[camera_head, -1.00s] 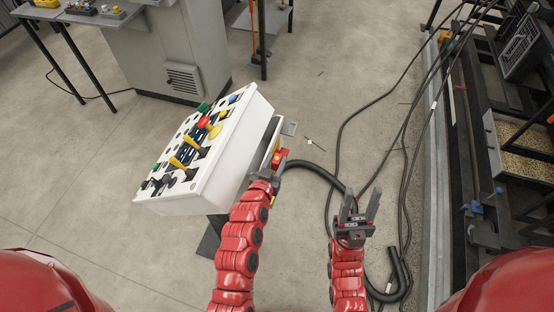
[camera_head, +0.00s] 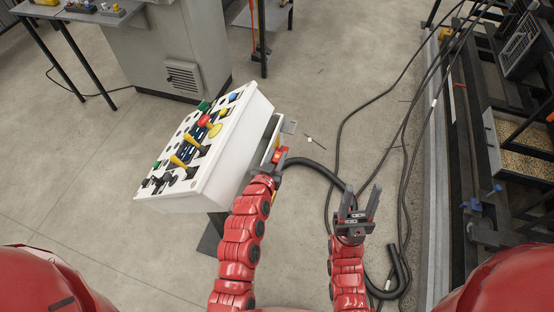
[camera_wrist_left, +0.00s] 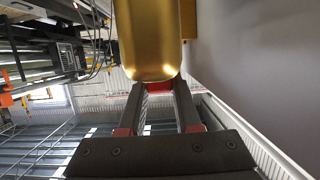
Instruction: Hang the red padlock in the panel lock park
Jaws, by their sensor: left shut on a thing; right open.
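The white control panel (camera_head: 200,192) stands tilted at left centre in the head view, with buttons and yellow levers on its sloping face. My left gripper (camera_head: 277,160) is at its right side, shut on the red padlock (camera_head: 280,153), of which only a small red part shows. In the left wrist view, red (camera_wrist_left: 160,87) shows between the fingertips (camera_wrist_left: 161,92). A gold-coloured rounded body (camera_wrist_left: 148,40) hides what lies beyond them; I cannot tell whether it belongs to the padlock. The lock park is not clearly visible. My right gripper (camera_head: 360,197) is open and empty over the floor.
A grey cabinet (camera_head: 165,55) and a table (camera_head: 85,14) stand behind the panel. A black hose (camera_head: 318,170) and cables (camera_head: 405,130) lie on the floor by my right gripper. Dark machinery (camera_head: 490,150) fills the right side.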

